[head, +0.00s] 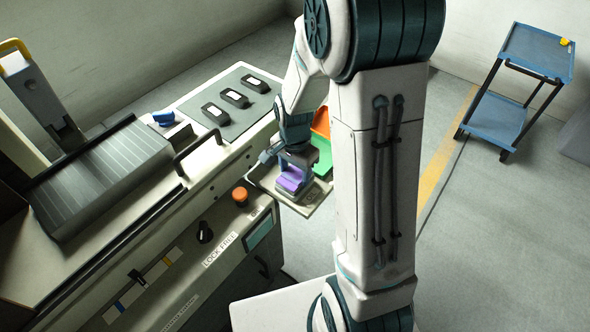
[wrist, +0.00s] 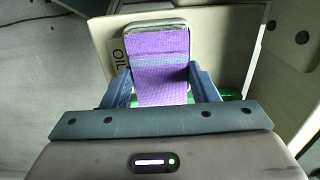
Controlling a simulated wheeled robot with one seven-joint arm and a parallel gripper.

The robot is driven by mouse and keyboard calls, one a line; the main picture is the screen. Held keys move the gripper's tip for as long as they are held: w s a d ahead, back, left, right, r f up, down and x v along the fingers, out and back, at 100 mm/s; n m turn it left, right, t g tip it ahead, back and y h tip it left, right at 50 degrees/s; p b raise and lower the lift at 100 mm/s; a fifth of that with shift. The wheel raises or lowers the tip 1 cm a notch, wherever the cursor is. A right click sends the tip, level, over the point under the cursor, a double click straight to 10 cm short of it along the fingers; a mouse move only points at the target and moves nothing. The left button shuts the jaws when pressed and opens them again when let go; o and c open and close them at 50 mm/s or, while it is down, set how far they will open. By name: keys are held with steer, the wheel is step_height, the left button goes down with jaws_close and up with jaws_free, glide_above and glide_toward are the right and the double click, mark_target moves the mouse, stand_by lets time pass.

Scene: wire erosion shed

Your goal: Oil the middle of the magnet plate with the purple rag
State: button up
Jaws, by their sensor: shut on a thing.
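My gripper (wrist: 158,92) is shut on the purple rag (wrist: 160,52), with one blue finger on each side of it in the wrist view. In the head view the rag (head: 290,181) shows under the gripper, over a small side tray at the machine's right end. A dark-rimmed dish or pad lies at the rag's far end in the wrist view, beside the letters "OIL"; whether the rag touches it I cannot tell. The grey ribbed magnet plate (head: 100,180) lies on the machine at the left of the head view, well apart from my gripper.
The side tray (head: 312,202) also holds a green bin (head: 322,158) and an orange bin (head: 321,122). A black handle (head: 198,146), a blue item (head: 164,118) and several black-and-white pieces on a dark mat (head: 258,107) lie between plate and tray. A blue trolley (head: 537,50) stands far right.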

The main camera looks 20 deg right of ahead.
mark_target(295, 174)
steer(key=shift+r+p, duration=2.55)
steer(key=shift+r, duration=0.9)
